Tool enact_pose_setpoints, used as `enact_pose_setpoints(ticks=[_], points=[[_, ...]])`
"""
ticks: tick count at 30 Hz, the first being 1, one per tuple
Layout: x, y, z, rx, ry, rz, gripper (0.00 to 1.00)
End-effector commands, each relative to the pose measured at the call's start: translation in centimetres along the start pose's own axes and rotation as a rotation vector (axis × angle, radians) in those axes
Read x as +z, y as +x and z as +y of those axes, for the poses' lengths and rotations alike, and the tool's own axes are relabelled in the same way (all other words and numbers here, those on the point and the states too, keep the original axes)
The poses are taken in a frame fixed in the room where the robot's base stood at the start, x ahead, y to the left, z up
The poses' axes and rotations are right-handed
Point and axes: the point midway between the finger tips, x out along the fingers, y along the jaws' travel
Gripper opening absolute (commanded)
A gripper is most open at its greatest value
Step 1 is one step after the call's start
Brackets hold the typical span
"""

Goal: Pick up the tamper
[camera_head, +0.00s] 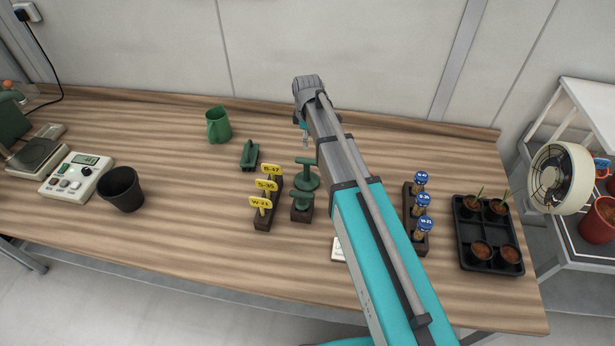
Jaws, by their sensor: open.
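Two green tools with round discs, which look like tampers, stand one behind the other in a dark wooden stand (301,214). The rear one (306,173) has a bar-like top and a wide disc. The front one (302,196) has a smaller top. A separate green block with a handle (250,155) lies to their left; I cannot tell for sure which piece is the tamper. My arm reaches in from the lower right. My gripper (304,134) is open, beyond the stand and apart from it in the picture; its fingers are small and mostly hidden by my wrist.
Yellow labels in a holder (264,221) stand close left of the stand. Blue labels (421,205) and a seedling tray (489,234) are right. The back centre-left table (165,130) is clear.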

Motion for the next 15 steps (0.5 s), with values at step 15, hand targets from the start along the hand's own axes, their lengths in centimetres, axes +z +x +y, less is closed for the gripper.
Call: enact_pose_setpoints(ticks=[15], points=[[-0.5,3.4,-0.2,0.0,-0.007,0.0,0.73]])
